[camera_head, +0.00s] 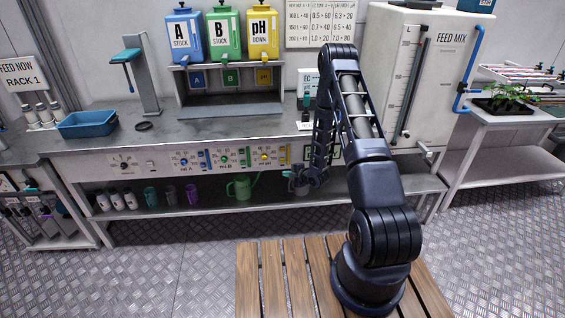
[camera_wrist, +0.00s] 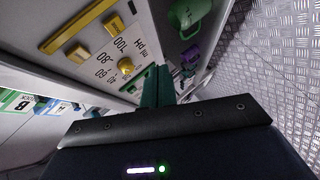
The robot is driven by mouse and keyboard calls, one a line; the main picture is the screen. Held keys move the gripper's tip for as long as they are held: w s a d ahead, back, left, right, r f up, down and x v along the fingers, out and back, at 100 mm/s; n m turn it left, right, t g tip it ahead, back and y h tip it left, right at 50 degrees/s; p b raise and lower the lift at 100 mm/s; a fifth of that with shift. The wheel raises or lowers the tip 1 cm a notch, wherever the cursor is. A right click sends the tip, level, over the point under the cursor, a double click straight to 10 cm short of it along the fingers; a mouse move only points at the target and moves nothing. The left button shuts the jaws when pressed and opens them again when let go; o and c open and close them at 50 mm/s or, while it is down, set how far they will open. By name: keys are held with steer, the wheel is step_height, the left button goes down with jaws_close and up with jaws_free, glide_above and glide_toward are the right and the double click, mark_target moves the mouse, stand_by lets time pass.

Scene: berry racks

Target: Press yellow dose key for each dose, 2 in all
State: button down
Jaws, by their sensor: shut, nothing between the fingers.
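The yellow pH dose panel (camera_wrist: 103,52) on the counter front fills the upper left of the wrist view. It carries a raised yellow block-shaped key (camera_wrist: 77,53), a round yellow knob (camera_wrist: 125,65) and a long yellow strip (camera_wrist: 80,27). In the head view the yellow controls (camera_head: 266,157) sit left of my arm. My gripper (camera_head: 308,180) hangs before the counter front, right of and below that panel. In the wrist view its dark green fingers (camera_wrist: 165,82) are together and empty, beside the panel. A gap to the key shows.
Green (camera_head: 224,159) and blue (camera_head: 186,160) dose panels stand left of the yellow one. A green watering can (camera_head: 241,187) and several cups are on the shelf below. The A, B and pH containers (camera_head: 263,35) stand above the counter. A feed mix tank (camera_head: 430,75) is at right.

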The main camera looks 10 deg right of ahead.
glide_toward(280, 162)
steer(key=shift+w+a+f, duration=0.4)
steer(key=shift+a, duration=0.2)
steer(key=shift+w+a+f, duration=0.35)
steer(key=shift+a+f, duration=0.05)
steer(key=shift+a, duration=0.2)
steer(key=shift+w+a+f, duration=0.4)
steer(key=shift+a, duration=0.15)
steer(key=shift+w, duration=0.1)
stand_by(0.7)
steer(key=shift+w, duration=0.35)
steer(key=shift+w, duration=0.45)
stand_by(0.8)
steer(key=shift+s, duration=0.9)
steer(key=shift+s, duration=2.5)
